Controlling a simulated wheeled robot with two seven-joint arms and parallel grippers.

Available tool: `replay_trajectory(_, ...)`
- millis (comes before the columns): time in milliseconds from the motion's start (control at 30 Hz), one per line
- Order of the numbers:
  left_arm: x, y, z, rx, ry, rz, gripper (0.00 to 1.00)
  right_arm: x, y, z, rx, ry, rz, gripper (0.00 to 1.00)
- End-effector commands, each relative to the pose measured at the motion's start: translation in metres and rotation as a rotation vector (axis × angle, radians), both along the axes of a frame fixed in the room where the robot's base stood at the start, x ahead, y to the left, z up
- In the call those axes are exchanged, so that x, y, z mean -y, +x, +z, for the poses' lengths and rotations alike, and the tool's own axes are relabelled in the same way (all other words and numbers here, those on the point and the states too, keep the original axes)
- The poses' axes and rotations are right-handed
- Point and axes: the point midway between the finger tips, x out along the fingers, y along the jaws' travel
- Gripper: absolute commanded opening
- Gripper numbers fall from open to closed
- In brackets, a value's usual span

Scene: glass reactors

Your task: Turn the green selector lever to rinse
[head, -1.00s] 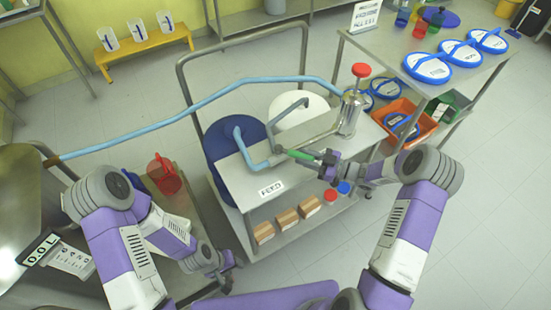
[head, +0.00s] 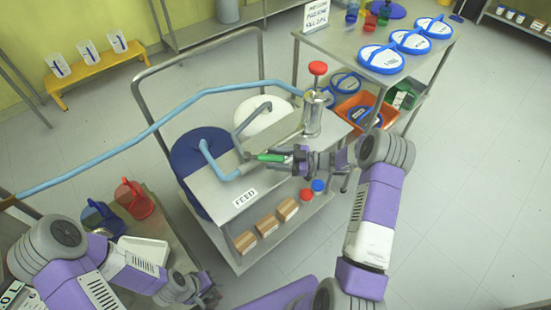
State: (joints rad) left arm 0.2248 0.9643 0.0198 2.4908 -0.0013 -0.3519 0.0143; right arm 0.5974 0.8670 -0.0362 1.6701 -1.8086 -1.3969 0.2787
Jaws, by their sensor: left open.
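The green selector lever (head: 270,157) is on the pipe fitting above the steel cart top (head: 215,192), its green handle pointing right. A sign reading FEED (head: 245,198) is on the cart's front edge. No rinse label is readable. My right gripper (head: 292,158) is at the right end of the green handle, reaching in from the right. Its fingers are small and overlap the handle's end, so I cannot tell whether they are closed on it. My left gripper (head: 208,291) is open and empty, low at the left, away from the lever.
A blue hose (head: 150,130) crosses to a steel cylinder with a red knob (head: 318,68). A blue drum (head: 190,160) and a white drum (head: 262,122) stand behind the cart top. Boxes (head: 267,222) sit on its lower shelf. Red (head: 135,200) and blue jugs (head: 98,215) stand left.

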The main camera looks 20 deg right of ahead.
Motion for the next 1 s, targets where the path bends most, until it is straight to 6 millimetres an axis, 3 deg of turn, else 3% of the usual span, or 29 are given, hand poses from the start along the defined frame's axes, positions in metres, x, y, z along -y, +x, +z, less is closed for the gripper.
replay_trajectory(333,0.000,0.000,0.001,0.000,0.000,0.000,0.43,0.003,-0.002,0.000,-0.002,-0.001,-0.001,0.52)
replay_trajectory(700,0.000,0.000,0.012,0.000,0.000,0.000,0.43,0.053,-0.028,0.000,-0.003,-0.001,-0.002,0.52)
replay_trajectory(1000,0.000,0.000,0.014,0.000,0.000,0.000,0.43,0.067,-0.036,0.000,-0.001,0.000,0.000,0.52)
